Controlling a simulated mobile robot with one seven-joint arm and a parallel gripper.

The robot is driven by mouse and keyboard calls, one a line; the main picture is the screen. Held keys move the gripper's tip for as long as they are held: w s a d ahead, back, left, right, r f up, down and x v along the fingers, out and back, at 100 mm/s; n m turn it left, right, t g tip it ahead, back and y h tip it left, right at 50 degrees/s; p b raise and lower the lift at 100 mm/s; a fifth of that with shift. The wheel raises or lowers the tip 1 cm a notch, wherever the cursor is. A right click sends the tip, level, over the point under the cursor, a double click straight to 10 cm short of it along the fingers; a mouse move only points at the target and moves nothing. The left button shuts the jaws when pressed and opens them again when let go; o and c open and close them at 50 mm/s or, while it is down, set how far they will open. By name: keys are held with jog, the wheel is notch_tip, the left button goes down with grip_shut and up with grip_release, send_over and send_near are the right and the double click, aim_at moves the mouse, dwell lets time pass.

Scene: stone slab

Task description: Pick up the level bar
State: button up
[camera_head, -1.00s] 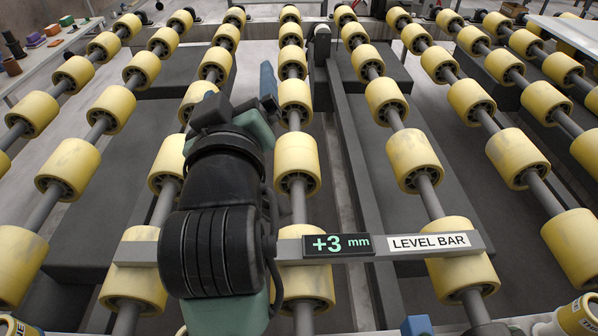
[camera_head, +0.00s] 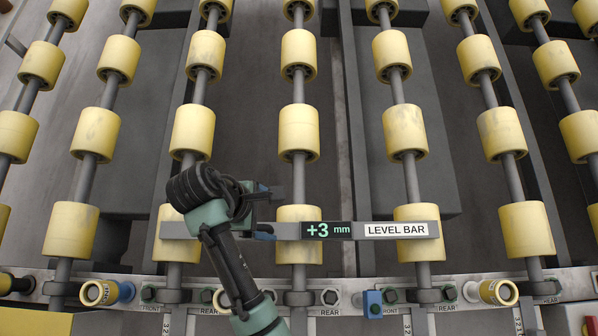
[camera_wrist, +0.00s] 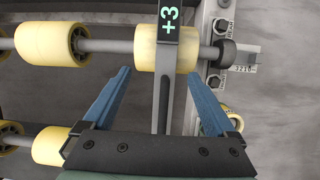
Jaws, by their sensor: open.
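The level bar (camera_head: 388,240) is a long grey bar lying across several yellow rollers, with a green "+3 mm" display and a "LEVEL BAR" label. My gripper (camera_head: 268,213) is at the bar's left half, just left of the display, and my arm hides part of the bar there. In the wrist view my gripper (camera_wrist: 158,73) is open, its two blue fingers apart. The bar (camera_wrist: 163,95) runs between the fingers, with clear gaps to both. I cannot tell from these views how far the fingertips reach down beside it.
Yellow rollers (camera_head: 298,130) on grey shafts fill the area around the bar. A front rail (camera_head: 200,292) with bolts and "FRONT" and "REAR" labels runs below it. A small blue block (camera_head: 372,304) sits on the rail. Dark gaps lie between the roller rows.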

send_near(297, 231)
jog(key=shift+x, duration=4.35)
jog(key=shift+c, duration=0.3)
grip_shut()
